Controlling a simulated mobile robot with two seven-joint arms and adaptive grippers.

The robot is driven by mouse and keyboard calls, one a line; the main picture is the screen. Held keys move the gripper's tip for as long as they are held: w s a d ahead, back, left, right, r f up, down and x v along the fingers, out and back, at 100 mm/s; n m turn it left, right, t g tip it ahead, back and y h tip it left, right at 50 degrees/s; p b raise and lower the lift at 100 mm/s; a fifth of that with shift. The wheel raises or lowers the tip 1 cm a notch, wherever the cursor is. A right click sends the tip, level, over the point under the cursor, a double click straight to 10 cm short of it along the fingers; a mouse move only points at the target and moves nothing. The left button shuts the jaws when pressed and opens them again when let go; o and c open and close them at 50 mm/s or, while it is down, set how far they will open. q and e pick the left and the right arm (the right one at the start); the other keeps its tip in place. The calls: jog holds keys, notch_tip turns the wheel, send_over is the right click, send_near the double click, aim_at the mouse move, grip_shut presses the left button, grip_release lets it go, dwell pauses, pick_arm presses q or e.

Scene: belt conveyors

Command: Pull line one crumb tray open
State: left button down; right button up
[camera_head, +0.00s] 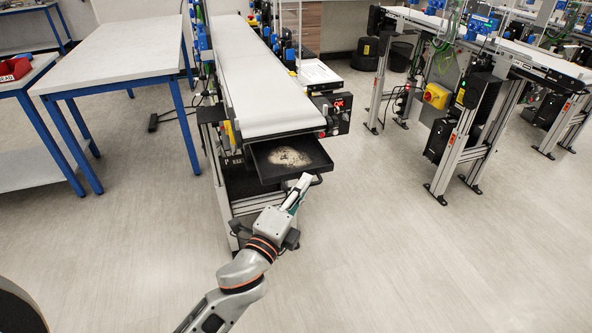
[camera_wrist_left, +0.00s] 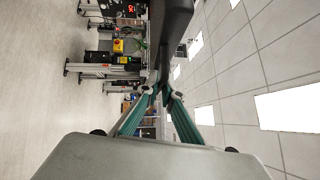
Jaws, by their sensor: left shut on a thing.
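The line one crumb tray (camera_head: 262,174) is a shallow black tray under the discharge end of the white belt conveyor (camera_head: 262,90). It stands out beyond the belt end, and pale brown crumbs (camera_head: 289,157) lie on its floor. My left gripper (camera_head: 301,183) is at the tray's front edge, right of its middle, shut on the tray. In the left wrist view the green-sided fingers (camera_wrist_left: 160,88) close in on a dark part of the tray (camera_wrist_left: 170,35). The exact grip spot is hidden by the fingers. My right gripper is in neither view.
A control box with a red display (camera_head: 338,104) sits beside the belt end. Blue-legged tables (camera_head: 110,55) stand at left. Another conveyor with a yellow switch box (camera_head: 437,95) stands at right. The floor in front of the tray is clear apart from my arm.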

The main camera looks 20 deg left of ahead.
pick_arm(q)
jog(key=shift+s+d, duration=0.7)
jog(key=shift+s, duration=0.35)
jog(key=shift+s+d, duration=0.7)
jog(key=shift+s, duration=0.35)
jog(key=c, duration=2.5)
grip_release()
jog(key=v, duration=1.2)
jog(key=shift+f, duration=0.1)
